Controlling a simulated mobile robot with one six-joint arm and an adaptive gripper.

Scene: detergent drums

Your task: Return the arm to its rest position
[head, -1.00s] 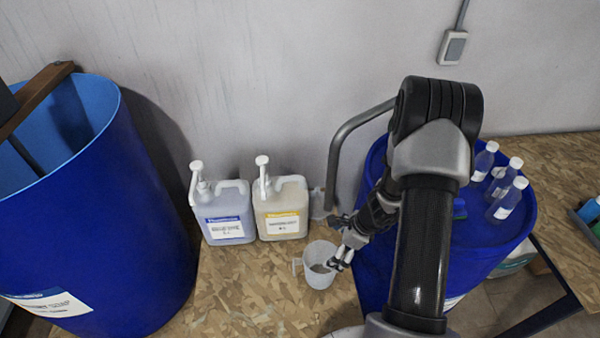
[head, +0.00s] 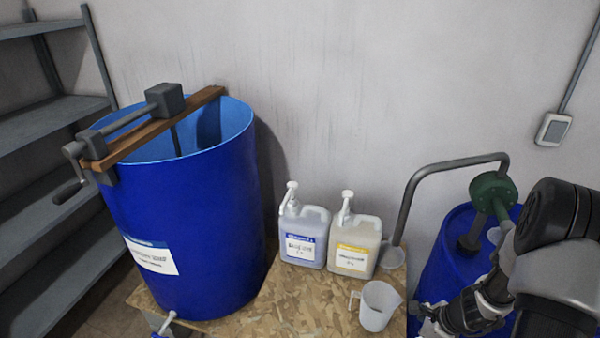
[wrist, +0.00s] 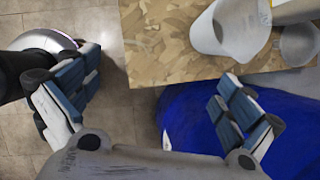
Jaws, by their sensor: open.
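My gripper (wrist: 155,103) is open in the wrist view, its two jointed blue-grey fingers wide apart with nothing between them. In the head view, my gripper (head: 430,320) shows partly at the lower right, beside the blue drum, with my arm running off the right edge. A white measuring jug (head: 375,306) stands upright on the chipboard top, left of my gripper and apart from it. The jug (wrist: 230,28) also shows at the top of the wrist view, beyond the fingers.
Two pump jugs, blue-labelled (head: 303,238) and yellow-labelled (head: 354,250), stand against the wall on the chipboard (head: 300,305). A large open blue drum (head: 200,225) with a crank mixer stands left. A closed blue drum (head: 440,255) with a green pump (head: 490,190) is right. Shelves (head: 50,120) stand far left.

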